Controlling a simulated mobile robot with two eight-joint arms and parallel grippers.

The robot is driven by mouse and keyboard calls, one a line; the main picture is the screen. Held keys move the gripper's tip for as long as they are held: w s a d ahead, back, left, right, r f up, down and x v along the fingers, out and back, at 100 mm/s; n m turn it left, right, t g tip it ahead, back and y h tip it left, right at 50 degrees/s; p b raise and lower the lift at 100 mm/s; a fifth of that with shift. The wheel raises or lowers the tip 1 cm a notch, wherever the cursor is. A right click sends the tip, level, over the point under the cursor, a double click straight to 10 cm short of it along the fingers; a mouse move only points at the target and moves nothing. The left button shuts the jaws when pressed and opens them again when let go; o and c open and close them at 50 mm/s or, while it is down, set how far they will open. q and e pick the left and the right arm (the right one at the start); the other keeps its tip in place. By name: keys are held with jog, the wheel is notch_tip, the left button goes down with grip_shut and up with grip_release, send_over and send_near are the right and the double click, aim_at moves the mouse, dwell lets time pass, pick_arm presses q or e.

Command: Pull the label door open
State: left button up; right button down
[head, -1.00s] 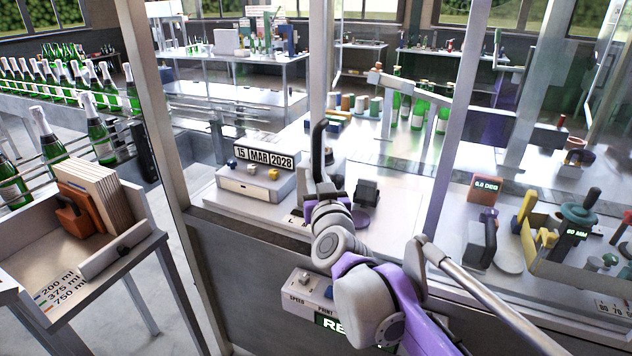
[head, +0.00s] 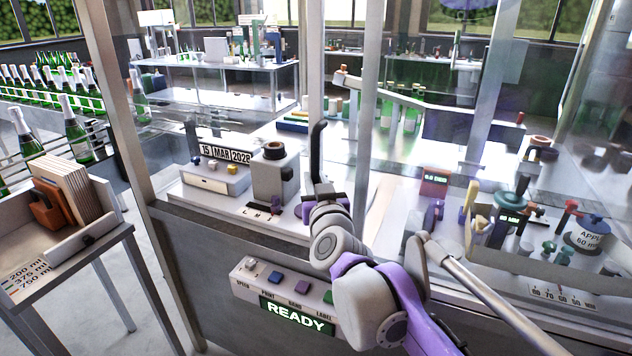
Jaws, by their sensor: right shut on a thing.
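The label door is a clear panel with a pale metal edge post (head: 316,62) in the middle of the head view. Its black upright handle (head: 317,148) stands at the post's lower part. My right gripper (head: 322,192) is shut at the lower end of the handle, and my wrist and forearm hide part of the door's lower edge. A second metal post (head: 369,90) stands just right of the handle, with a gap between the two posts. How far the door stands open is hard to tell through the clear panels. My left gripper is out of view.
A control panel (head: 285,290) reading READY sits below the door, close to my right arm. Behind the panels are a date block (head: 226,153), a grey unit (head: 276,178) and several tools.

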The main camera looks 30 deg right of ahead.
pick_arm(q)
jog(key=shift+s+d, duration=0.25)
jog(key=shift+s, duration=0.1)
pick_arm(e)
jog(key=shift+s+d, duration=0.25)
jog(key=shift+s, duration=0.1)
jog(key=c, duration=1)
grip_release()
jog(key=shift+c, duration=0.2)
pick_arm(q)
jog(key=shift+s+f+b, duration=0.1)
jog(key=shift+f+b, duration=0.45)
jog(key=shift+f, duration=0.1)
pick_arm(e)
jog(key=v, duration=1)
jog(key=shift+s+a, duration=0.15)
jog(key=shift+s, duration=0.2)
jog(key=shift+r, duration=0.1)
